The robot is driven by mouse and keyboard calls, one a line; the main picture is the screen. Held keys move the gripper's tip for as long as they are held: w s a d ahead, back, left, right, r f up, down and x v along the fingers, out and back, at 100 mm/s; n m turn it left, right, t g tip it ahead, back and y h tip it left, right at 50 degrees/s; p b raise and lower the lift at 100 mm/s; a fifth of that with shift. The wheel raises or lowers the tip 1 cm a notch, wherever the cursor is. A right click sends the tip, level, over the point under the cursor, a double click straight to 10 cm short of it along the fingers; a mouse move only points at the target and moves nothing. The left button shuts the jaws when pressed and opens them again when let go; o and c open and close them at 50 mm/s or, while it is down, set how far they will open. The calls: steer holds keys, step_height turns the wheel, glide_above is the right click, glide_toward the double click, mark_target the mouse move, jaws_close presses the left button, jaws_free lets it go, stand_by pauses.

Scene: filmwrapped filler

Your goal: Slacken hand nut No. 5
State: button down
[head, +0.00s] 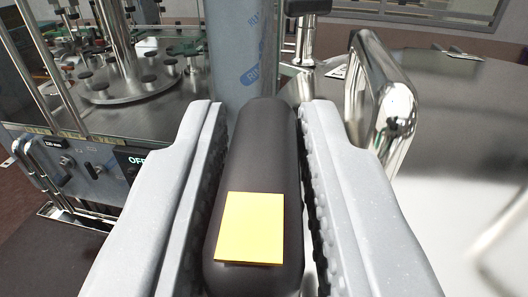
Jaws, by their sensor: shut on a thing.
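My gripper (262,106) reaches forward in the middle of the head view, with one pale grey finger on each side. It is shut on a dark grey rounded bar (262,150) lying lengthwise between the ribbed finger pads. A plain yellow label (250,228) sits on the near part of the bar. No number is readable, so I cannot tell whether this bar belongs to hand nut No. 5. The bar's far end meets the foot of a grey-blue column (238,50) in the picture; whether they touch is unclear.
A shiny bent steel handle (392,112) stands close to the right finger. A broad steel surface (470,150) spreads at right.

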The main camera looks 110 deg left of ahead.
steer(key=shift+r, duration=0.15)
stand_by(0.6)
steer(key=c, duration=1.3)
jaws_free()
steer(key=shift+w, duration=0.1)
steer(key=shift+c, duration=0.2)
steer(key=shift+d, duration=0.15)
